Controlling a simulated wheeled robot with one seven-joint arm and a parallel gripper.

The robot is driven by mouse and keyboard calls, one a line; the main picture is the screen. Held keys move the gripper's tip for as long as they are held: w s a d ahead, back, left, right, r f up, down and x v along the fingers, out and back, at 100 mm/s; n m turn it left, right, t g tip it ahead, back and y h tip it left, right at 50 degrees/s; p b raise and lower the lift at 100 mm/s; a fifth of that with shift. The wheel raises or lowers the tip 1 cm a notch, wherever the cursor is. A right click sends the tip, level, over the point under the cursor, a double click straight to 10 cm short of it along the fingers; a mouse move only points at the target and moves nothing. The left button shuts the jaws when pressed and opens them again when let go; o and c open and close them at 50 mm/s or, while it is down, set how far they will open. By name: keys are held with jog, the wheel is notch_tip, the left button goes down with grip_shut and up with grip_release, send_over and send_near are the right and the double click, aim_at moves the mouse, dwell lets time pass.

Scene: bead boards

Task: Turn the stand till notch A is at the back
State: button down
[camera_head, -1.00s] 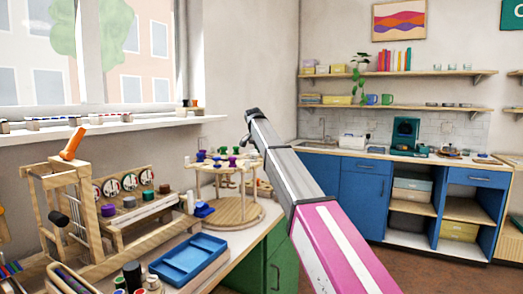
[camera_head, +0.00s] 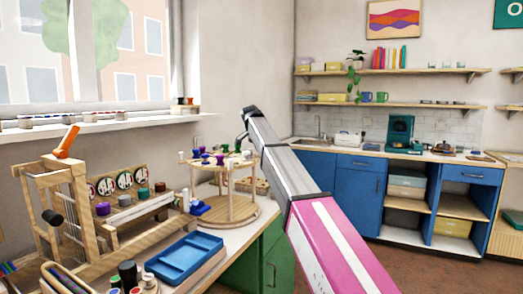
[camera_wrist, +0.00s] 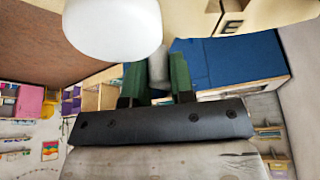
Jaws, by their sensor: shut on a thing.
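The wooden stand (camera_head: 232,212) is on the bench in the head view, with a round base, posts and a round upper tier carrying several coloured spools (camera_head: 220,160). No notch letter can be read on it, so where notch A lies cannot be told. My gripper (camera_wrist: 156,70) shows in the wrist view with two green fingers shut on a grey rounded piece (camera_wrist: 157,63); whether it belongs to the stand is unclear. A large white rounded thing (camera_wrist: 113,32) is close beside it. In the head view my arm ends beside the stand's top; the fingers cannot be made out there.
A blue tray (camera_head: 187,256) lies in front of the stand. A wooden frame with an orange handle (camera_head: 66,142) and a rack of spools (camera_head: 140,208) stand to the left. The window wall is behind; the blue cabinets (camera_head: 358,190) are across the room.

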jog(key=c, duration=1)
grip_release()
jog(key=v, duration=1.1)
jog(key=shift+s, duration=0.1)
